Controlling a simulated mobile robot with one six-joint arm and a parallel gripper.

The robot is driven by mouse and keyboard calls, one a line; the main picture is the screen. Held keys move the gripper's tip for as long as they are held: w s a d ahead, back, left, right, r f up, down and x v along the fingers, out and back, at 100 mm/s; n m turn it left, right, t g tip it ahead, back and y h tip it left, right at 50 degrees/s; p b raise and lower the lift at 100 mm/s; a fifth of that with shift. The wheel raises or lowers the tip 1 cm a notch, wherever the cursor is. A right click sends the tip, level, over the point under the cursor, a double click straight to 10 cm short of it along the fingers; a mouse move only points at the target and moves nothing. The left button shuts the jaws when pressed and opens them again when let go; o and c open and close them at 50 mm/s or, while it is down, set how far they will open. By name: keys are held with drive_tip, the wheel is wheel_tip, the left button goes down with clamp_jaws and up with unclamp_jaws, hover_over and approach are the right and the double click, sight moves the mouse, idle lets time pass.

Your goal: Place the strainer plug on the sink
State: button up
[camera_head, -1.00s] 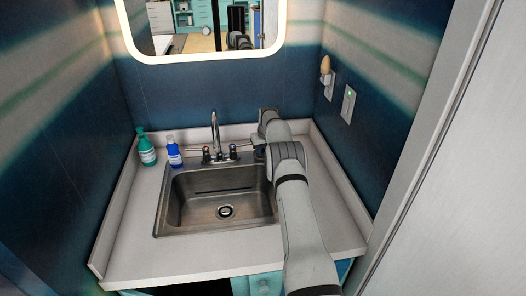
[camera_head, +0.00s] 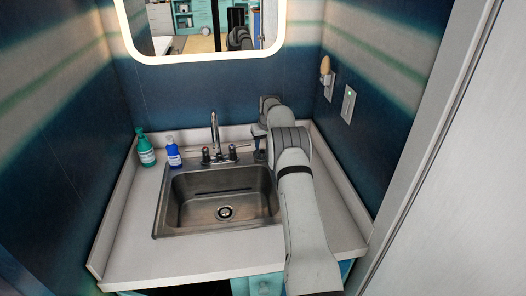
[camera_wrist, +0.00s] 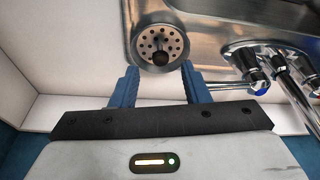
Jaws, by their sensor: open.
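The strainer plug (camera_wrist: 160,45) is a round metal disc with holes and a dark knob. In the wrist view it rests at the corner of the sink's metal rim, near the faucet. My gripper (camera_wrist: 159,70) is open, its two blue fingers apart, with the plug just beyond and between the fingertips. No contact shows. In the head view my arm hides the plug, and my gripper (camera_head: 260,145) is over the sink's back right corner. The steel sink (camera_head: 198,212) is set in the counter, with an empty-looking basin and a round drain (camera_head: 225,212).
The faucet (camera_head: 215,140) with its handles stands behind the basin, close beside my gripper. A green bottle (camera_head: 146,150) and a blue bottle (camera_head: 174,154) stand at the back left. The front left counter (camera_head: 130,255) is clear. Walls close in on both sides.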

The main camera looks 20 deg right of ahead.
sight(265, 159)
drive_tip(key=s+a+r, duration=0.3)
drive_tip(key=s+r, duration=0.2)
drive_tip(key=r, duration=0.3)
drive_tip(key=s+a+r, duration=0.3)
drive_tip(key=s+r, duration=0.1)
drive_tip(key=r, duration=0.5)
drive_tip(key=s+a+r, duration=0.3)
drive_tip(key=s, duration=0.3)
drive_tip(key=s+a+r, duration=0.3)
drive_tip(key=s, duration=0.4)
drive_tip(key=s+a+f, duration=0.2)
drive_tip(key=s+a, duration=0.1)
drive_tip(key=s, duration=1.2)
drive_tip(key=s+a+f, duration=0.2)
drive_tip(key=s+a, duration=0.2)
drive_tip(key=s, duration=1.2)
drive_tip(key=shift+s+a+f+b, duration=0.15)
drive_tip(key=shift+f+b, duration=0.05)
drive_tip(key=shift+b, duration=0.15)
drive_tip(key=shift+c, duration=0.2)
